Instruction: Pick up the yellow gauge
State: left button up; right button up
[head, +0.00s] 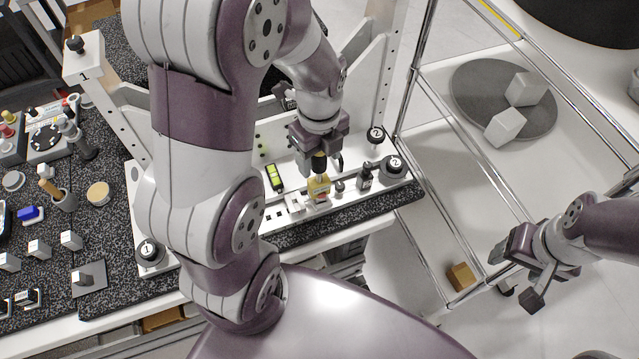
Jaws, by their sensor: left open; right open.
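A small yellow block-like item (319,188), which looks like the yellow gauge, stands upright on the white fixture base. Its dark top is directly under my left gripper (321,166). The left gripper is open, pointing down, with its fingers at the top of this item; whether they touch it I cannot tell. A flatter yellow-green and black piece (274,177) lies to its left on the same base. My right gripper (526,272) is open and empty, off to the right above the floor.
The white fixture base (290,222) also holds black round knobs (393,167) and small dark fittings close to the right. A metal rack frame (440,190) stands between the table and my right arm. Several small parts crowd the dark table at left.

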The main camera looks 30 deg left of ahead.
pick_arm(q)
jog(key=shift+s+f, duration=0.1)
jog(key=shift+f, duration=0.7)
grip_shut()
